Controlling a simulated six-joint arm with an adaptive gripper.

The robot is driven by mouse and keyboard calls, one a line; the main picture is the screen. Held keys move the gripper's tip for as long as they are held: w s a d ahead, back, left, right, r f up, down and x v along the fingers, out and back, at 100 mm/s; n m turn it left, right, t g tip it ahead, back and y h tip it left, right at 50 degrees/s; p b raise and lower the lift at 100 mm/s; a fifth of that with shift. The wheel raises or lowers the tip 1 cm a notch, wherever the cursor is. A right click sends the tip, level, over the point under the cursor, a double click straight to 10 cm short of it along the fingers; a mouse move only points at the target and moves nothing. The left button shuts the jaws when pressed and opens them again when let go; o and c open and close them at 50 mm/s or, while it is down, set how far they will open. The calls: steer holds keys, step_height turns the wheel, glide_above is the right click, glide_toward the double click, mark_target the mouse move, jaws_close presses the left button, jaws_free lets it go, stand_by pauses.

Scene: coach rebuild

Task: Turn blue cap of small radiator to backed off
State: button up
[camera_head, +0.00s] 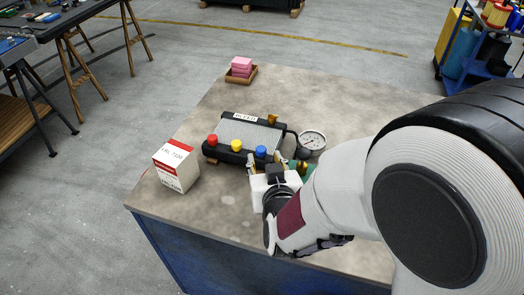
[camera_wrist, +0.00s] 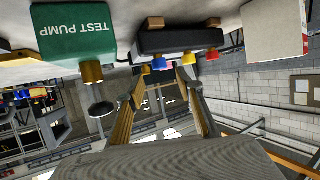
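The small radiator (camera_head: 240,130) lies on the workbench, dark-framed with a grey core. Red (camera_head: 213,140), yellow (camera_head: 236,145) and blue (camera_head: 261,152) caps line its near side. The wrist view shows the radiator (camera_wrist: 178,40) upside down, with the blue cap (camera_wrist: 158,63) at the left of the row. My gripper (camera_head: 265,161) is at the radiator's near right corner, beside the blue cap. In the wrist view my gripper (camera_wrist: 160,74) is open, and the blue cap appears between its spread fingertips. I cannot tell whether either finger touches it.
A green test pump (camera_wrist: 73,33) is close to the right of my gripper in the head view, mostly hidden by my arm. A pressure gauge (camera_head: 312,142) stands behind it. A white-and-red box (camera_head: 176,168) is left; a tray with pink blocks (camera_head: 241,68) is at the back.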

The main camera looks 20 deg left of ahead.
mark_target(261, 150)
steer(key=shift+x, duration=2.9)
jaws_close()
